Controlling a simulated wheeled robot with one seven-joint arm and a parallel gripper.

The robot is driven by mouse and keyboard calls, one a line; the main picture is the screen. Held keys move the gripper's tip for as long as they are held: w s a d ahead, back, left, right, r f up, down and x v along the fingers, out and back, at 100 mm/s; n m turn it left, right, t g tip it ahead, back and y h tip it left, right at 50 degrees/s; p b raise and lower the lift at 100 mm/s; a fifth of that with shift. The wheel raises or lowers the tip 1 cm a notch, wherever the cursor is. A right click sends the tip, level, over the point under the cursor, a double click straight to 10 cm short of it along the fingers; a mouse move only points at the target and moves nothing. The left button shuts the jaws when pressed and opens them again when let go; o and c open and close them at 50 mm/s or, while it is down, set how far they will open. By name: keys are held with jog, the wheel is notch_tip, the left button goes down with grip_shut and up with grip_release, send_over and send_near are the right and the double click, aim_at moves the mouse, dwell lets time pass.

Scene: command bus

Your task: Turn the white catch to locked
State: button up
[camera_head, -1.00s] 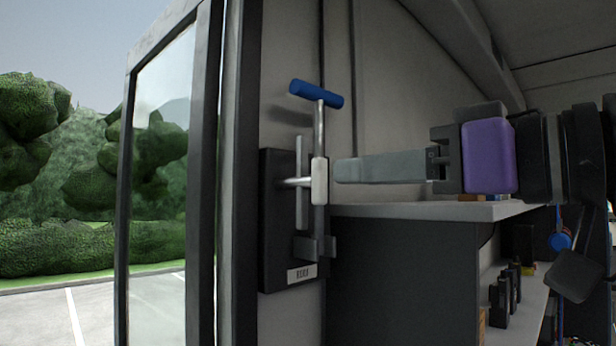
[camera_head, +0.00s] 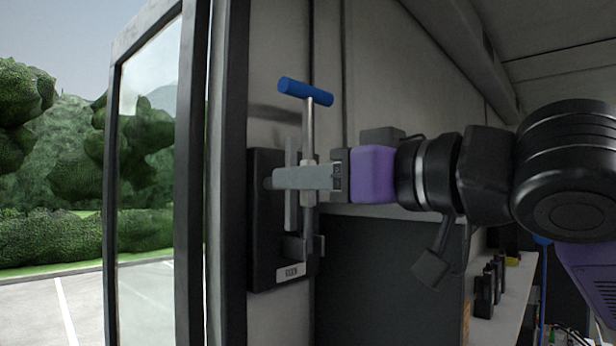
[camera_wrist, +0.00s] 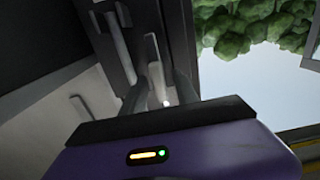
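The white catch (camera_head: 309,199) is a pale sleeve on an upright metal rod with a blue T-handle (camera_head: 305,92) at its top. It sits in front of a black plate (camera_head: 265,262) on the wall beside the door. My gripper (camera_head: 290,177) reaches in from the right, level with the catch. Its near finger crosses in front and hides the catch's middle. In the wrist view, my two fingers (camera_wrist: 160,92) stand apart, with a pale upright piece (camera_wrist: 156,75), apparently the catch, between them. Whether they touch it is unclear.
A grey bracket (camera_head: 314,246) and a label (camera_head: 290,272) are low on the plate. A glazed door (camera_head: 147,200) is at the left. A dark cabinet (camera_head: 385,280) stands below my arm, with small black devices (camera_head: 484,294) on a shelf at right.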

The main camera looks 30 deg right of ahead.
grip_shut()
jog(key=shift+n, duration=0.4)
jog(key=n+b, duration=0.1)
jog(key=n, duration=0.2)
jog(key=shift+a+n, duration=0.1)
jog(key=shift+n, duration=0.3)
jog(key=n+b, duration=0.1)
jog(key=n, duration=0.3)
jog(key=shift+f+n+b, duration=0.15)
jog(key=shift+n+b, duration=0.15)
jog(key=n+b, duration=0.1)
jog(key=n, duration=0.3)
jog(key=shift+a+f, duration=0.1)
jog(key=shift+a, duration=0.05)
jog(key=n, duration=0.4)
jog(key=shift+f+n, duration=0.1)
jog(key=shift+n, duration=0.2)
jog(key=shift+s, duration=0.1)
